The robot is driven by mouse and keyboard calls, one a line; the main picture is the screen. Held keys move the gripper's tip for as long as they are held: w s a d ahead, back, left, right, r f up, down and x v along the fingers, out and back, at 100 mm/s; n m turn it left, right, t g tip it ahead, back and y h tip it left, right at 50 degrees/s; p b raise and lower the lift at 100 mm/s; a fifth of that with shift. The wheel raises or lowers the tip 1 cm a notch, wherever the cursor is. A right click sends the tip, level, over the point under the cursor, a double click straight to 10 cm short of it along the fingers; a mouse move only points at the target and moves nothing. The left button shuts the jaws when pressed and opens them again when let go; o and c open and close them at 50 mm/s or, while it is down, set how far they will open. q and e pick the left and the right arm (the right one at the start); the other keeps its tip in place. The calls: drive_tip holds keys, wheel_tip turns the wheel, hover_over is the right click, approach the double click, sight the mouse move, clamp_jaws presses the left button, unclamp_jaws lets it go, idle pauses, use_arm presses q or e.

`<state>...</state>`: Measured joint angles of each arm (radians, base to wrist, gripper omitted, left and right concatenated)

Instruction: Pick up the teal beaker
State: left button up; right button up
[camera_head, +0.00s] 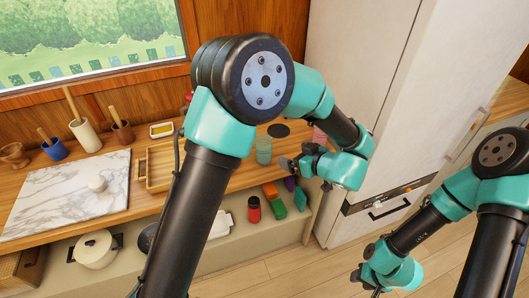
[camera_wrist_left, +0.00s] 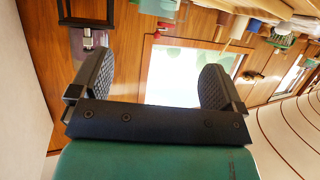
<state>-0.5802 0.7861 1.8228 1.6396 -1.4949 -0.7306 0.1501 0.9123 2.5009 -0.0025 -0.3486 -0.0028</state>
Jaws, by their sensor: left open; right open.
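The teal beaker (camera_head: 264,150) stands upright on the wooden counter, right of the wooden tray and partly beside my left arm in the head view. My left gripper (camera_head: 288,167) is close to its right, apart from it as far as I can tell. In the left wrist view the two dark fingers (camera_wrist_left: 157,88) are spread wide with nothing held between them. I cannot pick out the beaker clearly in that view.
A dark round disc (camera_head: 279,130) lies behind the beaker, and a pink cup (camera_head: 320,135) is to the right. A wooden tray (camera_head: 159,168) and marble board (camera_head: 70,195) lie left. A tall pale cabinet (camera_head: 385,70) stands right. Colored items sit on the shelf below.

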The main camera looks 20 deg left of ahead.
sight(268, 146)
use_arm(q)
drive_tip(key=shift+a+f, duration=0.1)
drive_tip(key=x, duration=1.2)
drive_tip(key=shift+w, duration=0.1)
drive_tip(key=shift+d+f+x, duration=0.1)
drive_tip(key=shift+f+x, duration=0.05)
drive_tip(key=shift+x, duration=1.15)
drive_tip(key=shift+d+f+x, duration=0.15)
drive_tip(key=shift+x, duration=1.1)
drive_tip(key=shift+w, duration=0.15)
drive_tip(key=shift+c, duration=0.3)
drive_tip(key=c, duration=0.9)
